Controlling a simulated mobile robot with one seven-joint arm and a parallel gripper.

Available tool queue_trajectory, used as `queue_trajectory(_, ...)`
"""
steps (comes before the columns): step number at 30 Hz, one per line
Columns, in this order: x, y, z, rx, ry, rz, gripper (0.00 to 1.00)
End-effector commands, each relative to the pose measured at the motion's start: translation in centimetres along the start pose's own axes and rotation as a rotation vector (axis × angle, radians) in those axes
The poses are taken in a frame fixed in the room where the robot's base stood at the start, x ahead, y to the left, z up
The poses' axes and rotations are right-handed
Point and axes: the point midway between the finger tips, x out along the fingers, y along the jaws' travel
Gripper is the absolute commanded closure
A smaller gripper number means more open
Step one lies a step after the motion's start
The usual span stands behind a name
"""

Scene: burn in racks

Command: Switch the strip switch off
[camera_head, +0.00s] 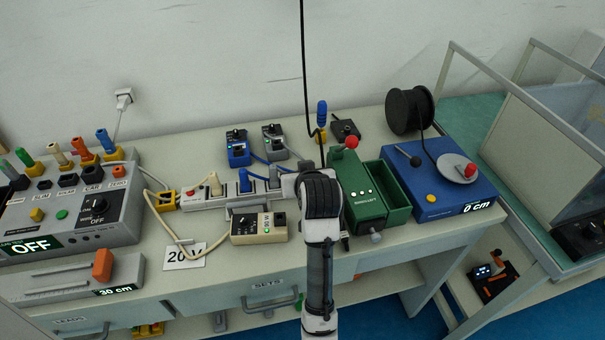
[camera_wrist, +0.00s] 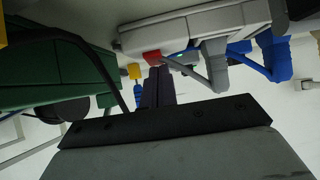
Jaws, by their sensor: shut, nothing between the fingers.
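The power strip (camera_head: 205,202) lies across the bench left of my gripper, with cream, blue and grey plugs in it. It also shows upside down in the wrist view (camera_wrist: 190,25). A small red part, which looks like the strip switch (camera_wrist: 152,57), sits at the strip's end nearest my fingers. My gripper (camera_wrist: 158,72) is shut and empty, its fingertips very close to this red part. I cannot tell whether they touch or how the switch is set. In the head view my wrist and arm cover the strip's right end and the fingertips.
A green box (camera_head: 362,205) stands close to the right of my gripper. A blue unit (camera_head: 440,190) is farther right. A cream meter box (camera_head: 258,228) stands in front of the strip, and small blue and grey boxes behind. A black cable (camera_head: 304,70) hangs behind my gripper.

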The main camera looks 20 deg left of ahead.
Motion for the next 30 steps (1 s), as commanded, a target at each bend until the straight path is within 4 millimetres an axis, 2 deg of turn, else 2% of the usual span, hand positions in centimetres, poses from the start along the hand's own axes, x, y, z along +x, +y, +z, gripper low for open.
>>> queue_trajectory(18, 1.3, 0.0, -0.4, -0.001, -0.002, 0.000, 1.00)
queue_trajectory(30, 1.3, 0.0, -0.6, -0.001, -0.002, 0.000, 1.00)
